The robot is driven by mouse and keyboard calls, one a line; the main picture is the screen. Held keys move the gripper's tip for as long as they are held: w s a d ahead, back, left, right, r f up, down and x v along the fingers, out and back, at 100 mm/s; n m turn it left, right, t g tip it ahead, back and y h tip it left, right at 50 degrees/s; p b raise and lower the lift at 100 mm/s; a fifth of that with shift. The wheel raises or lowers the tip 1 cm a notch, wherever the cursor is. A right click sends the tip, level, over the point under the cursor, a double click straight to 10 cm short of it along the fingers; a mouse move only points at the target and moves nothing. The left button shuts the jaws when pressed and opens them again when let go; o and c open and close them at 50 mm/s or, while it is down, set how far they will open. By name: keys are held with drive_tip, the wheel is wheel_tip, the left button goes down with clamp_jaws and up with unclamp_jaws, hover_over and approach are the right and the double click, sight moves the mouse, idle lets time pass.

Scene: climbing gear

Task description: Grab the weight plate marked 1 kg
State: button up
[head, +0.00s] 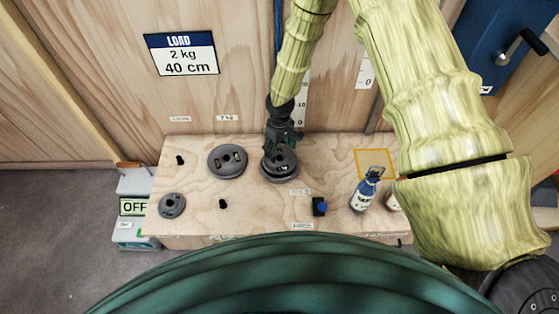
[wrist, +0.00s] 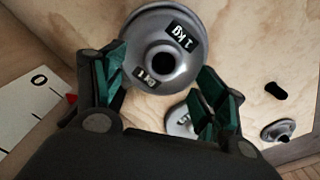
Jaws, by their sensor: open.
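The grey round weight plate marked 1 kg (wrist: 150,25) fills the upper middle of the wrist view. It has a raised hub with a dark central hole and black labels. In the head view this plate (head: 279,177) lies flat on the wooden bench, right of a larger plate. My gripper (head: 283,146) points down over it and hides part of it. In the wrist view my gripper (wrist: 165,88) is open, with green-padded fingers apart and nothing held. The plate's hub shows beyond and between the fingers. I cannot tell whether they touch it.
On the bench (head: 265,222), another plate (head: 228,160) lies left of my gripper and a small one (head: 172,205) at front left. Black pegs, a small blue-black item (head: 320,206) and a blue-white bottle (head: 364,192) stand around. The wooden wall (head: 110,90) rises behind.

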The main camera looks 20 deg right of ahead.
sight(279, 157)
wheel_tip(279, 157, down, 4)
drive_tip(key=shift+s+a+b, duration=0.1)
drive_tip(key=shift+a+b, duration=0.05)
drive_tip(key=shift+b, duration=0.2)
drive_tip(key=shift+r, duration=0.1)
clamp_jaws()
